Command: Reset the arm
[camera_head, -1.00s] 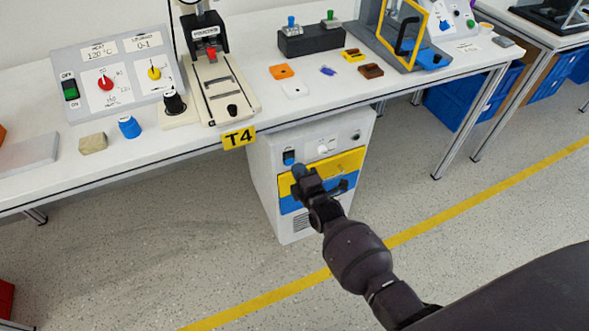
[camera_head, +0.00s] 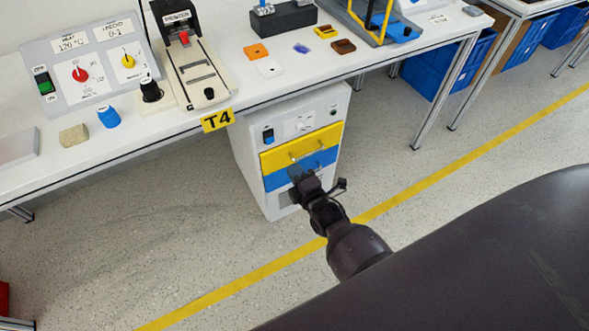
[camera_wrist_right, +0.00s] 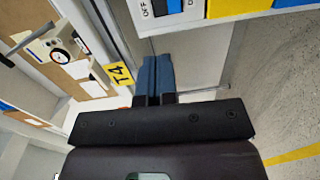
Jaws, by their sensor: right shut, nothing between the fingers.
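My right arm reaches in from the lower right of the head view. Its gripper (camera_head: 298,174) is in front of the blue lower drawer of the white cabinet (camera_head: 249,170), apart from the cabinet's switches. In the right wrist view the two blue-grey fingers (camera_wrist_right: 158,75) are together, with nothing between them. The cabinet carries a blue rocker switch (camera_head: 268,135), a white rotary knob (camera_head: 303,127) and a yellow drawer (camera_head: 300,148). The blue rocker (camera_wrist_right: 167,5) also shows at the top of the wrist view, beside an OFF mark. My left gripper is in neither view.
The white table (camera_head: 345,66) above the cabinet, tagged T4 (camera_head: 217,120), carries a control panel (camera_head: 88,75) with red and yellow knobs. Blue crates (camera_head: 437,88) stand under the table at the right. The floor in front is open, crossed by a yellow line (camera_head: 430,183).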

